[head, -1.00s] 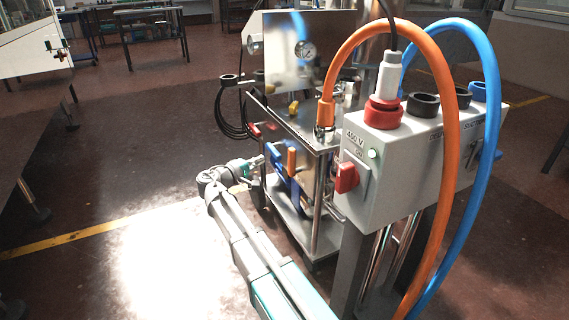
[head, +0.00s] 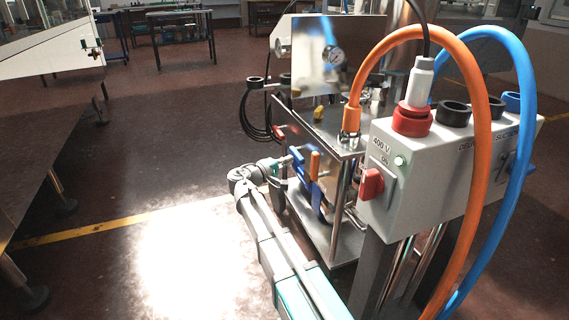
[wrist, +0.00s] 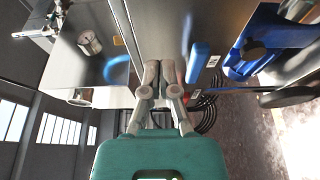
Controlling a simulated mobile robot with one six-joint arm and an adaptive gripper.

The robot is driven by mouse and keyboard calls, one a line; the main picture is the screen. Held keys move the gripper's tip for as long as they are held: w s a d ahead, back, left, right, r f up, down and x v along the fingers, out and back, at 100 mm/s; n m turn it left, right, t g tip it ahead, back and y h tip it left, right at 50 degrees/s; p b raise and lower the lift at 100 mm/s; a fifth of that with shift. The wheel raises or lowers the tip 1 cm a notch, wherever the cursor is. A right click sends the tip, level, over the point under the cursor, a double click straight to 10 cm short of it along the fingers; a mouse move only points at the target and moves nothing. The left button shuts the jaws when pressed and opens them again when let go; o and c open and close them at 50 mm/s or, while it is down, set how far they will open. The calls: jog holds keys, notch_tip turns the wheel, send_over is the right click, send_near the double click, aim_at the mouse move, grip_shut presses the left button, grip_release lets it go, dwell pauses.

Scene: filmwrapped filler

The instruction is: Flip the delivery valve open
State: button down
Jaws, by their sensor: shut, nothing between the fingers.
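An upright orange handle (head: 314,165) stands on the front of the metal filler cart. A blue lever (head: 297,160) is just left of it; I cannot tell which belongs to the delivery valve. My gripper (head: 288,160) is shut and empty, with its tips close to the blue lever; contact cannot be told. In the wrist view my gripper (wrist: 164,72) has its fingers together before the metal panel. A blue handle (wrist: 199,62) lies right of the fingertips, and a red part behind them is mostly hidden. The orange handle does not show clearly there.
A grey control box (head: 440,165) with a red knob (head: 371,184) stands right of the cart. An orange hose (head: 481,130) and a blue hose (head: 528,110) arch over it. Black cable loops (head: 253,115) hang at the cart's left. The floor left of my arm is clear.

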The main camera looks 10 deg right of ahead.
aim_at(315, 167)
jog(key=x, duration=0.6)
jog(key=shift+w+d, duration=0.25)
jog(key=shift+s+d, duration=0.25)
jog(key=shift+s, duration=0.4)
jog(key=shift+s+d, duration=0.2)
jog(key=shift+s, duration=0.45)
jog(key=shift+s+d, duration=0.25)
jog(key=shift+s, duration=0.35)
jog(key=shift+s+a, duration=0.1)
jog(key=shift+a, duration=0.15)
jog(key=shift+d, duration=0.1)
jog(key=shift+d+m, duration=0.2)
jog(key=shift+m, duration=0.2)
